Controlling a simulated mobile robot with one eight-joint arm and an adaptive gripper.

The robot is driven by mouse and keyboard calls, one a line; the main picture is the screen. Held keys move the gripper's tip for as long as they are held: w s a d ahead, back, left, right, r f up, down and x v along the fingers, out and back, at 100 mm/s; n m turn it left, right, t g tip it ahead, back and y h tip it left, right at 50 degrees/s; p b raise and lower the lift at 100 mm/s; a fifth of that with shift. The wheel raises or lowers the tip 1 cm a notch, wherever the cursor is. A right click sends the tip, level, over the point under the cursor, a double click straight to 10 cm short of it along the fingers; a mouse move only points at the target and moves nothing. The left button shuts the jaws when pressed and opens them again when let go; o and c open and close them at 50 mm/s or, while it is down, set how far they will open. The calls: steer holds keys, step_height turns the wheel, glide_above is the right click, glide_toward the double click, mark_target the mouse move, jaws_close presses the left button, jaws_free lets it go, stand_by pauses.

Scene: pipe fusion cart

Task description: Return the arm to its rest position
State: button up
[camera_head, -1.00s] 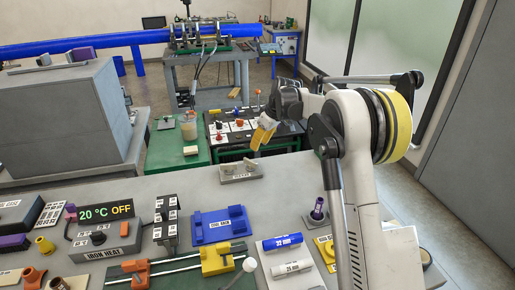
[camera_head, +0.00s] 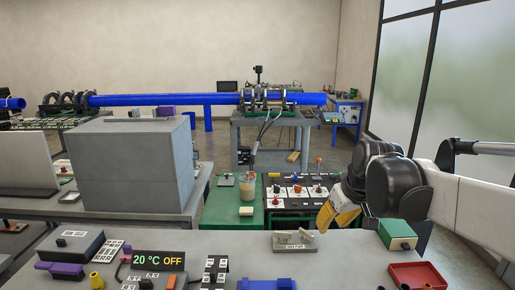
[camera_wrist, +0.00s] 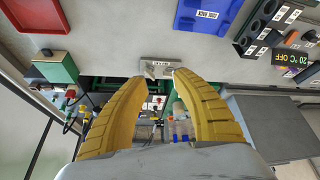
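My gripper (camera_head: 338,216) shows in the head view at the right of centre, its yellow fingers pointing down over the far edge of the grey cart top. My grey-white arm comes in from the right edge. In the wrist view my gripper (camera_wrist: 162,77) has its two yellow padded fingers spread apart with nothing held between them. A small grey labelled holder (camera_wrist: 160,67) shows just beyond the fingertips. The same holder (camera_head: 295,242) stands on the cart top in the head view, to the left of and below the gripper, apart from it.
A green box (camera_head: 397,235) and a red tray (camera_head: 416,274) lie on the cart's right side, below my arm. A heater control reading "20 °C OFF" (camera_head: 158,262) stands left. A big grey block (camera_head: 130,165) is behind it. A blue pipe (camera_head: 165,99) runs across the back.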

steer(key=s+f+m+t, duration=0.1)
steer(key=s+f, duration=0.2)
steer(key=s, duration=0.8)
steer(key=s+f+m+t+h, duration=0.1)
steer(key=s+f+m, duration=0.1)
steer(key=s, duration=0.8)
steer(key=shift+s+a+f+m, duration=0.15)
steer(key=shift+s+f+m, duration=0.2)
steer(key=shift+f, duration=0.3)
